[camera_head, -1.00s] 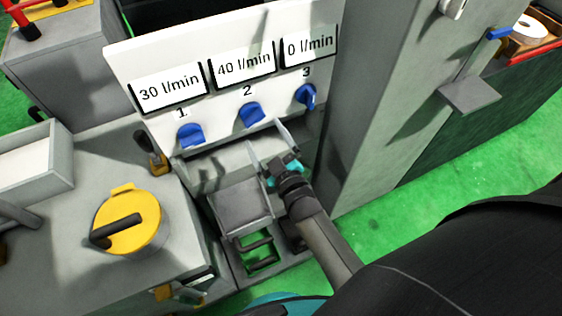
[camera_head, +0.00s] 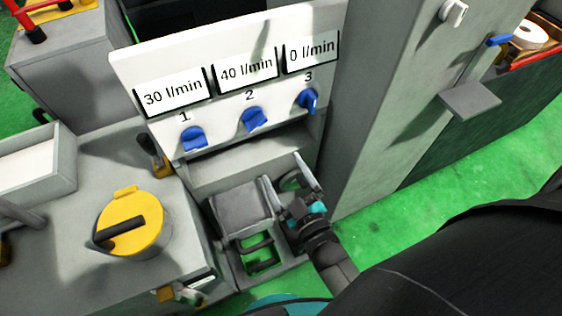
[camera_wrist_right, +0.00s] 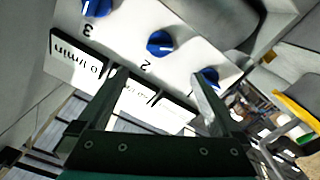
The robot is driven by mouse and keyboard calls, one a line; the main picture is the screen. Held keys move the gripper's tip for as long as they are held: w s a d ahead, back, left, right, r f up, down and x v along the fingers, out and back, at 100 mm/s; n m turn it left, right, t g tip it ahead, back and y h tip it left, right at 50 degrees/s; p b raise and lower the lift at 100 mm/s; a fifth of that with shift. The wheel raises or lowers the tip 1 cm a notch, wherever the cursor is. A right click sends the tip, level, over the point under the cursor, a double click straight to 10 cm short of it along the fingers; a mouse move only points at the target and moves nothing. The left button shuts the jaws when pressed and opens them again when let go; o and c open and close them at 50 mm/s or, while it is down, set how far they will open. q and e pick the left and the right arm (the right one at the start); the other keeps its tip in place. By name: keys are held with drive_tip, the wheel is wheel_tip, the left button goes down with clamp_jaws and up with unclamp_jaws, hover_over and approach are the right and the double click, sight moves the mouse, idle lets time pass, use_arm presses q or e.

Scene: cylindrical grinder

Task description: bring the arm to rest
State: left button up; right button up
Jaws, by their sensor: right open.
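My right gripper (camera_head: 286,186) is open and empty, below the flow panel and to the left of the grey column's foot. In the right wrist view its two fingers (camera_wrist_right: 150,103) stand wide apart with nothing between them. The white panel (camera_head: 228,82) carries blue knobs numbered 1 (camera_head: 193,139), 2 (camera_head: 255,119) and 3 (camera_head: 308,101). Their displays read 30, 40 and 0 l/min. The gripper is apart from the knobs. The wrist view shows the panel upside down. My left gripper is not in view.
A grey block (camera_head: 243,207) stands close to the left of the right gripper. A tall grey column (camera_head: 375,110) rises to its right, with a small shelf (camera_head: 470,99). A yellow round dial (camera_head: 130,224) sits on the machine at left. Green floor (camera_head: 400,232) is clear at right.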

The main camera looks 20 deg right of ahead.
drive_tip(key=shift+f, duration=0.1)
drive_tip(key=s+a+f+m+g+b, duration=0.1)
drive_tip(key=s+f+g, duration=0.5)
drive_tip(key=f, duration=0.7)
drive_tip(key=s+f+m+g+b, duration=0.1)
drive_tip(key=s+f+g, duration=0.45)
drive_tip(key=f, duration=0.75)
drive_tip(key=s+d+f+g, duration=0.1)
drive_tip(key=s+f, duration=0.2)
drive_tip(key=s, duration=0.3)
drive_tip(key=s+d+f+m+g, duration=0.1)
drive_tip(key=s+d+f+g, duration=0.1)
drive_tip(key=s, duration=0.5)
drive_tip(key=s+d+f+g+b, duration=0.1)
drive_tip(key=s+f+g, duration=0.1)
drive_tip(key=s+f, duration=0.2)
drive_tip(key=s, duration=0.3)
drive_tip(key=shift+d+f+m+h, duration=0.25)
drive_tip(key=shift+d+m+h, duration=0.05)
drive_tip(key=shift+d+m, duration=0.1)
drive_tip(key=shift+w+g, duration=0.1)
drive_tip(key=shift+g, duration=0.15)
